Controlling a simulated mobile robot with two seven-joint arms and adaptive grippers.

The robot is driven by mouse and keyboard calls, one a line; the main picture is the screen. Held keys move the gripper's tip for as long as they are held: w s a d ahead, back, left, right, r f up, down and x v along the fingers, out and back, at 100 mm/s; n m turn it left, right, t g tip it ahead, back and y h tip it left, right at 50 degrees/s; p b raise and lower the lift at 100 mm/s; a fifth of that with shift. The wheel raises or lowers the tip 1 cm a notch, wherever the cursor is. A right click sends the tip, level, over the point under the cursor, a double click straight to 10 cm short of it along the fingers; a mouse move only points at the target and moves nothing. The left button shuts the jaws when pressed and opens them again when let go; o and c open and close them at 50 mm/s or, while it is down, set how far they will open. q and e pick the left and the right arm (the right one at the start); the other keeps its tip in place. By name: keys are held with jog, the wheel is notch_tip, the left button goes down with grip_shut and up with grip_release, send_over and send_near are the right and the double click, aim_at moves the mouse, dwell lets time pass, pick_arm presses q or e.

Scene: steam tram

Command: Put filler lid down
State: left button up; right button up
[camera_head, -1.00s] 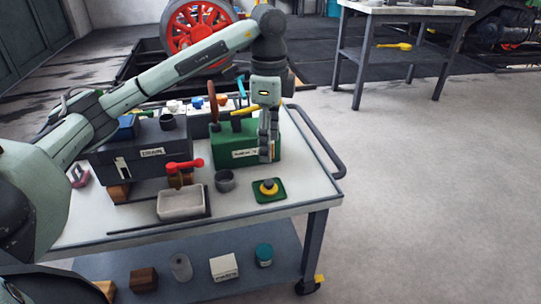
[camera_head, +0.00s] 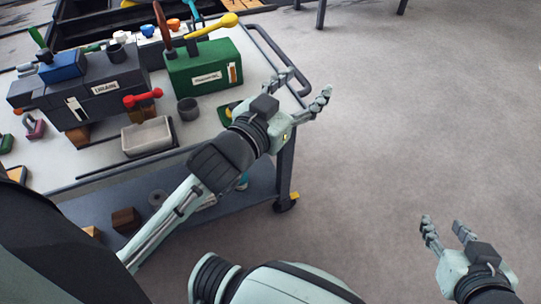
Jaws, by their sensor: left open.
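The green pad (camera_head: 223,114) lies near the front right of the cart top. The yellow-knobbed piece on it, which looks like the filler lid, is mostly hidden behind my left gripper and wrist. My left gripper (camera_head: 306,86) is open with nothing between its fingers, over the cart's right edge and to the right of the pad. My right gripper (camera_head: 446,228) is open and empty, low at the right over bare floor, well apart from the cart.
A handrail (camera_head: 276,50) runs along the right side. The floor at right is clear.

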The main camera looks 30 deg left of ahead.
pick_arm(q)
jog(key=s+a+f+g+y, duration=0.1)
jog(key=s+a+f+g, duration=0.1)
jog(key=s+f+g, duration=0.4)
jog(key=s+f, duration=0.3)
jog(key=f, duration=0.4)
jog(key=shift+s, duration=0.15)
